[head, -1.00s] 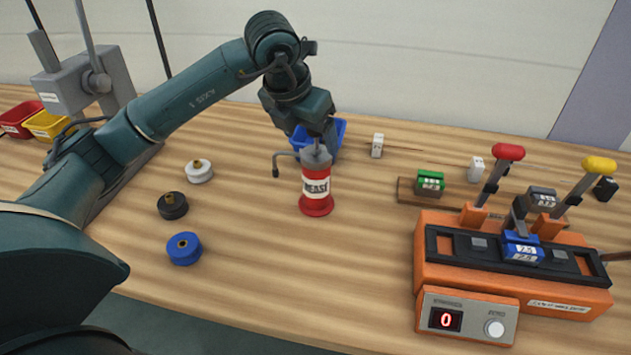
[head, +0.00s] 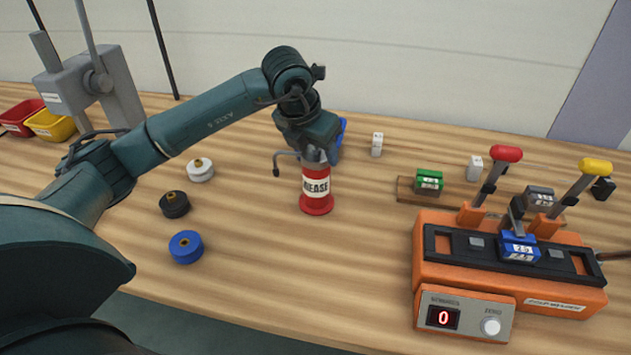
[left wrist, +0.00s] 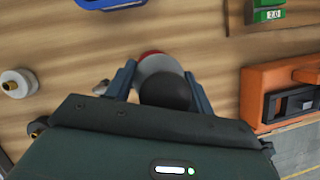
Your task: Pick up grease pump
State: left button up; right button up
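The grease pump (head: 316,188) stands upright on the table, a red cylinder with a white label reading GREASE and a grey top with a bent spout to the left. My left gripper (head: 314,153) is directly above it, with its fingers down around the top. In the left wrist view the pump (left wrist: 163,75) shows from above, its dark round head between the two spread fingers of the left gripper (left wrist: 160,72). Firm contact of the fingers on it does not show. My right gripper is not in view.
A blue bin (head: 340,140) stands close behind the pump. An orange machine (head: 510,262) with red and yellow levers stands at the right. The table in front of the pump is clear.

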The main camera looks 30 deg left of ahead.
pick_arm(q)
grip_shut()
dwell(0.3)
jog(key=shift+w+r, duration=0.1)
jog(key=shift+r, duration=0.05)
